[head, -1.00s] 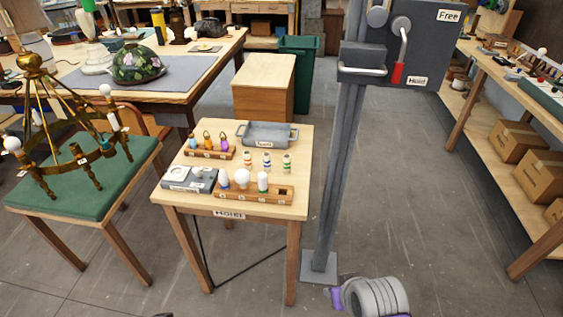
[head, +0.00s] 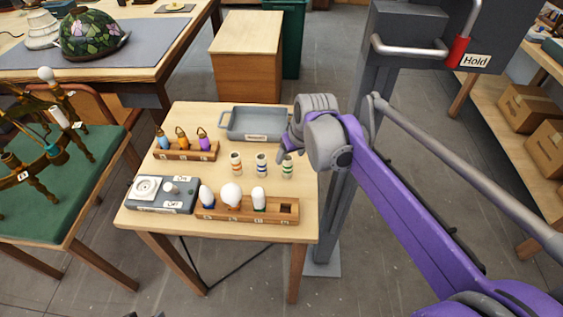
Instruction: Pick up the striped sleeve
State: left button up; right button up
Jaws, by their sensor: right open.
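Three small white sleeves with coloured stripes stand upright in a row on the small wooden table (head: 140,222). They are an orange-striped sleeve (head: 235,163), a blue-striped sleeve (head: 261,165) and a green-striped sleeve (head: 287,168). My right gripper (head: 283,157) comes in from the right and points down by the green-striped sleeve, its fingers open. The wrist hides part of the fingers, so I cannot tell whether they touch the sleeve. My left gripper is not in view.
A grey tray (head: 238,125) lies behind the sleeves. A wooden rack (head: 227,215) with bulbs stands in front, beside a grey switch box (head: 162,208). A rack with coloured bottles (head: 168,154) stands at left. A grey post (head: 330,215) rises right of the table.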

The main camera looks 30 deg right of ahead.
aim_at(285, 164)
jog(key=x, duration=0.2)
jog(key=shift+f, duration=0.35)
jog(key=x, duration=0.6)
jog(key=shift+w+d+r+b, duration=0.1)
jog(key=shift+w+r+b, duration=0.05)
jog(key=shift+w+b, duration=0.15)
grip_shut()
